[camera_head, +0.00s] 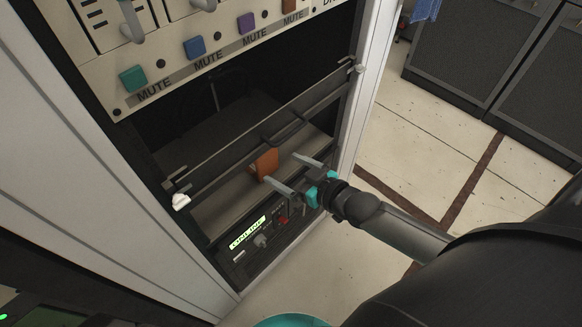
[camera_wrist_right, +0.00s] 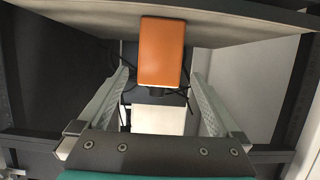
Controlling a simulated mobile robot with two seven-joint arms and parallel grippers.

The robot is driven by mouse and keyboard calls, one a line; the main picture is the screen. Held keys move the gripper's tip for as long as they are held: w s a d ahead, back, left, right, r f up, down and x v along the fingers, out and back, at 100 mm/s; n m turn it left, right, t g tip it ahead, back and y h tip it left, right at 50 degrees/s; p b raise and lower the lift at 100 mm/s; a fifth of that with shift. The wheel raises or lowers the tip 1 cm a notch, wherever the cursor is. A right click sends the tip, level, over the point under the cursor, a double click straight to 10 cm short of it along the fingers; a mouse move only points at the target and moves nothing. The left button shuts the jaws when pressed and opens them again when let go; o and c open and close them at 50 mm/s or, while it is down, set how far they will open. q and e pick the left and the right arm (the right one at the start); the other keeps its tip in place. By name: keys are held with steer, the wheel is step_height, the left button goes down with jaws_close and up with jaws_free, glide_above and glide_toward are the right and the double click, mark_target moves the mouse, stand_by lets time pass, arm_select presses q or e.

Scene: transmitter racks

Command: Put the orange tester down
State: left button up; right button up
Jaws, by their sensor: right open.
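A small dark knob shows at the tester's near end. My left gripper is not in view.
A dark bar with a handle (camera_head: 285,130) crosses the rack opening just above the tester. A panel with coloured MUTE buttons (camera_head: 195,47) is higher up. A lit unit (camera_head: 247,233) sits below the shelf. Open floor (camera_head: 425,150) lies to the right.

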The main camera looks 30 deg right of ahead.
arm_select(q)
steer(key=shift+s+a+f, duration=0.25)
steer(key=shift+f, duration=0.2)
arm_select(e)
steer(key=shift+s+d+r, duration=0.15)
steer(key=shift+s+r, duration=0.1)
steer(key=shift+s, duration=0.3)
steer(key=s+f+m+g+h, duration=0.1)
steer(key=s+f+g+h, duration=0.3)
steer(key=s+f+g, duration=0.6)
steer(key=s+f, duration=1.1)
steer(key=f, duration=0.2)
steer(key=shift+s+a+f+m+g+h, duration=0.25)
steer(key=shift+s+a+m+g+h, duration=0.05)
steer(key=shift+a+m+g+h, duration=0.1)
steer(key=shift+s+d, duration=0.1)
